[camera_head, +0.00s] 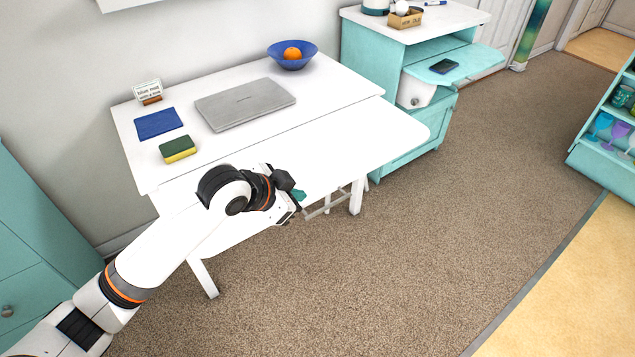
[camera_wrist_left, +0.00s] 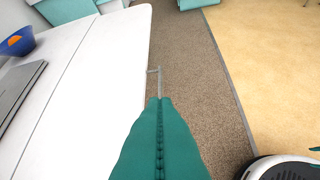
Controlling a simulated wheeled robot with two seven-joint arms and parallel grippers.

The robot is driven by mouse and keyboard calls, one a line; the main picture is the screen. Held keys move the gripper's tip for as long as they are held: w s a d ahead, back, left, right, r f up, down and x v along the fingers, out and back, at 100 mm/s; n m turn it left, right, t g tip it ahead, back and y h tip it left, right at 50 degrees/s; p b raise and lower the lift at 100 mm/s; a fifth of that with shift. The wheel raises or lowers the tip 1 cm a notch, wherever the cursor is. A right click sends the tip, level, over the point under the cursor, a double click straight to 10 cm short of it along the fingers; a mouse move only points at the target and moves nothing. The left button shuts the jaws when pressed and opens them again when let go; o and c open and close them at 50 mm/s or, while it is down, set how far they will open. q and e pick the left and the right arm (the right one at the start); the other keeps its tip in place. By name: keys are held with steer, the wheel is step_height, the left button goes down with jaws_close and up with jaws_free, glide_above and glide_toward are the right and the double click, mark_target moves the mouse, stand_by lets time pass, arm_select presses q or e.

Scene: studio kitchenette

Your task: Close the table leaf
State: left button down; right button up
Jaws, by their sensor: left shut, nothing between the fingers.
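The table leaf (camera_head: 365,135) is the front strip of the white table (camera_head: 235,80). It is raised, level with the tabletop, with a seam between them. In the left wrist view the leaf (camera_wrist_left: 105,95) runs along the left of the fingers. My left gripper (camera_head: 299,195) is at the leaf's front edge, its teal fingers shut and empty. The fingers also show in the left wrist view (camera_wrist_left: 160,102). I cannot tell whether they touch the leaf. A thin grey bar (camera_head: 325,209) shows below the leaf's edge. My arm hides part of the leaf. My right gripper is not in view.
On the tabletop are a laptop (camera_head: 245,103), a blue mat (camera_head: 158,123), a sponge (camera_head: 178,149), a small sign (camera_head: 148,91) and a blue bowl (camera_head: 291,61) with an orange. A teal cabinet (camera_head: 385,60) stands behind right. Carpet (camera_head: 420,260) in front is clear.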

arm_select(q)
steer(key=b, duration=0.1)
glide_above(325, 208)
steer(key=s+a, duration=0.1)
steer(key=s, duration=0.2)
step_height(325, 208, down, 7)
steer(key=f, duration=0.2)
steer(key=a+f, duration=0.1)
steer(key=f, duration=0.1)
steer(key=shift+w, duration=0.4)
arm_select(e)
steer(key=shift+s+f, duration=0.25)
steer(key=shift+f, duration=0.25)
